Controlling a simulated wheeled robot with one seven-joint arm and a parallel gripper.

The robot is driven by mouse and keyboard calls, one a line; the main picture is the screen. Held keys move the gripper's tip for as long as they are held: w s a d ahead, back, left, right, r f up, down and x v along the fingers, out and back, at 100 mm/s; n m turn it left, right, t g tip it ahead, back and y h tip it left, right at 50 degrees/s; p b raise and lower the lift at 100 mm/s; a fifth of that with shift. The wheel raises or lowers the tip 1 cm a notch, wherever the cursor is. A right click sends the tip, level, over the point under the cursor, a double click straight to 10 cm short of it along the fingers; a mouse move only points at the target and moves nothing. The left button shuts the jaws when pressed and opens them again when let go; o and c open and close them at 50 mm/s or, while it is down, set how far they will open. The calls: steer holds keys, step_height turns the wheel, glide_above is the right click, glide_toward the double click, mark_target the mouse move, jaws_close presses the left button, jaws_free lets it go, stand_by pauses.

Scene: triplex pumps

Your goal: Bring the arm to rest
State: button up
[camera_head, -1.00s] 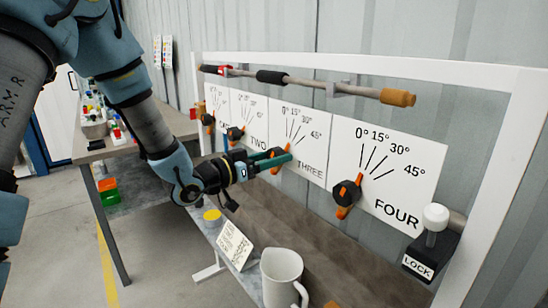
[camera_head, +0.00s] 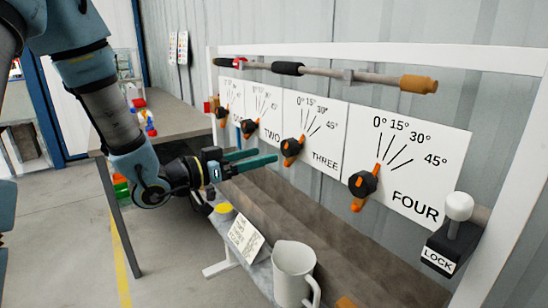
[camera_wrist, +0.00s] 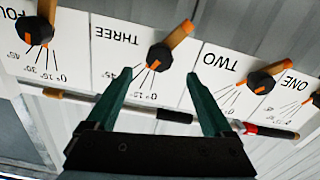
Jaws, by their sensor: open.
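My gripper (camera_head: 250,160) is open and empty, its two green fingers apart. In the head view it is in front of the lower part of the panel row, below the TWO and THREE dials, and touches nothing that I can see. In the wrist view my gripper (camera_wrist: 162,95) points toward the panels, with the THREE knob (camera_wrist: 160,56) showing beyond and between its fingertips and the TWO knob (camera_wrist: 262,82) to the right. My blue and grey arm reaches in from the upper left.
The FOUR knob (camera_head: 362,184) and a white-topped LOCK lever (camera_head: 459,207) are at right. A rod (camera_head: 330,72) runs above the panels on a white frame (camera_head: 500,60). A white jug (camera_head: 293,272) and a sign card (camera_head: 246,238) stand below. A table (camera_head: 170,118) is behind my arm.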

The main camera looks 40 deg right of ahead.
steer(key=shift+a, duration=0.9)
steer(key=shift+w, duration=0.1)
steer(key=w+a+f+n+t+y, duration=0.4)
steer(key=w+a+y, duration=0.2)
steer(key=w+a, duration=0.25)
steer(key=w+a+f+n+t+y, duration=0.3)
steer(key=w+a+t+y, duration=0.15)
steer(key=w+a, duration=0.4)
steer(key=s+a+f+n+g+y, duration=0.1)
steer(key=s+a+n+y, duration=0.2)
steer(key=a, duration=0.5)
steer(key=s+a+f+n+g+y, duration=0.1)
steer(key=s+a+n+y, duration=0.15)
steer(key=a, duration=0.55)
steer(key=s+a+n+g+y, duration=0.1)
steer(key=s+a+n+g, duration=0.2)
steer(key=s, duration=0.5)
steer(key=shift+s+a+g+y, duration=0.25)
steer(key=shift+a+g+y, duration=0.2)
steer(key=shift+a, duration=0.75)
